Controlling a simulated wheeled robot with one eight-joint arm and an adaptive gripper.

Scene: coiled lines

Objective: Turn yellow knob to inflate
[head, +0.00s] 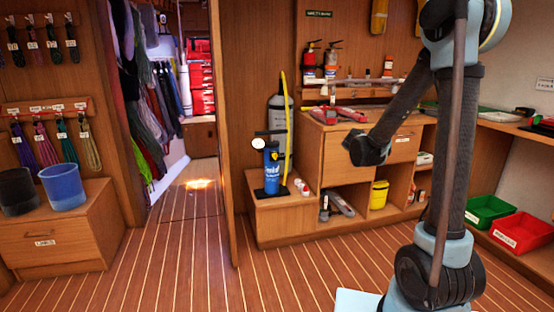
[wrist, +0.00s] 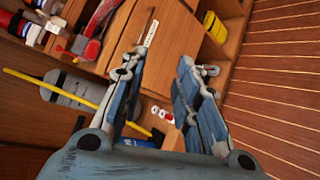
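A blue cylinder (head: 271,172) with a round white gauge (head: 258,143) stands upright on a low wooden ledge. Behind it is a grey tank (head: 279,115) with a long yellow pole (head: 287,130) beside it. In the wrist view the yellow pole (wrist: 60,92) runs diagonally, and a bit of blue (wrist: 136,142) shows low behind the fingers. My gripper (wrist: 162,66) is open with nothing between its fingers. In the head view my arm's dark end is right of the cylinder, apart from it; the fingers are not clear there.
A wooden cabinet (head: 345,154) with open shelves stands right of the ledge, with a yellow bucket (head: 378,195) inside. Small red-and-white items (head: 302,187) lie beside the cylinder. Green (head: 486,211) and red (head: 522,233) bins are at right. The planked floor in front is clear.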

